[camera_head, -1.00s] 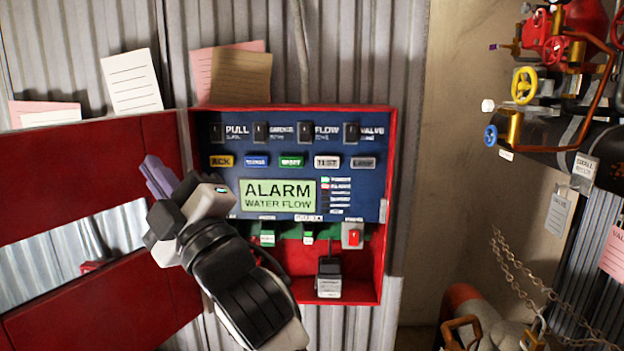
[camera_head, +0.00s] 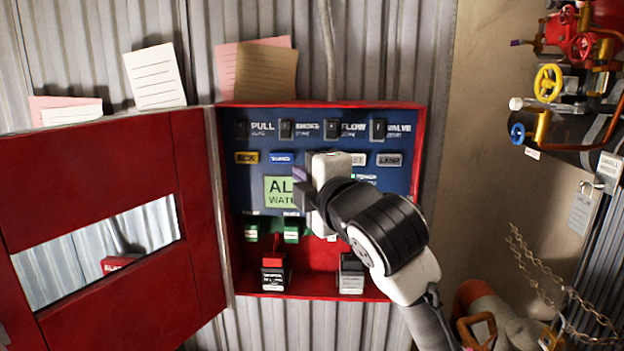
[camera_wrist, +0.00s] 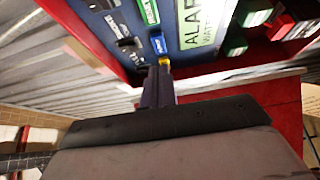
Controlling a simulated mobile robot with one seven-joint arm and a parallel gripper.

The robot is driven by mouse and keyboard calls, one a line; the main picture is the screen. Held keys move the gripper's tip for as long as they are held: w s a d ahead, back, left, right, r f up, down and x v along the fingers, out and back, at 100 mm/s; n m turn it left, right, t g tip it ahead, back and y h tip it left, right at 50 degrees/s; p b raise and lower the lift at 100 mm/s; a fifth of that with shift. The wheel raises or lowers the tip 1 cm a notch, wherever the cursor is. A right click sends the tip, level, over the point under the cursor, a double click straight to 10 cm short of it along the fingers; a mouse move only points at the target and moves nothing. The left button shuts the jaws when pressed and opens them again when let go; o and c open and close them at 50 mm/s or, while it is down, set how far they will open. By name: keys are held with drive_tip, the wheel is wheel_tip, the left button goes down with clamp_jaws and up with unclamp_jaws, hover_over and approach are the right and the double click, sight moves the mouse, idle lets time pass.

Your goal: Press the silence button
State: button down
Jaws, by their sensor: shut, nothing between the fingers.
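The alarm panel's blue face (camera_head: 235,190) shows a row of buttons under its switches. The silence button (camera_head: 282,158) is the blue one, right of the yellow ACK button (camera_head: 247,158); its small lettering is blurred. In the wrist view the blue button (camera_wrist: 158,45) lies just beyond my fingertips, with the yellow button (camera_wrist: 165,60) closer to them. My gripper (camera_head: 299,176) is shut and empty in front of the panel, below and right of the blue button in the head view. It hides the green button and part of the display (camera_head: 279,190). I cannot tell whether the fingertips touch anything.
The red cabinet door (camera_head: 90,165) stands open to the left. Below the panel face are a red-topped device (camera_head: 273,272) and a grey one (camera_head: 351,275). Pipes and valves with a yellow handwheel (camera_head: 547,83) are at the right, with a chain below.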

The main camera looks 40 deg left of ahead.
drive_tip(key=x, duration=0.6)
drive_tip(key=shift+a+p, duration=0.1)
drive_tip(key=shift+p, duration=0.3)
drive_tip(key=shift+x, duration=0.85)
drive_tip(key=shift+w, duration=0.25)
approach(281, 159)
drive_tip(key=s+a, duration=0.1)
drive_tip(key=a, duration=0.1)
drive_tip(key=shift+s+a+r, duration=0.1)
drive_tip(key=shift+s+a, duration=0.25)
drive_tip(key=shift+a, duration=0.05)
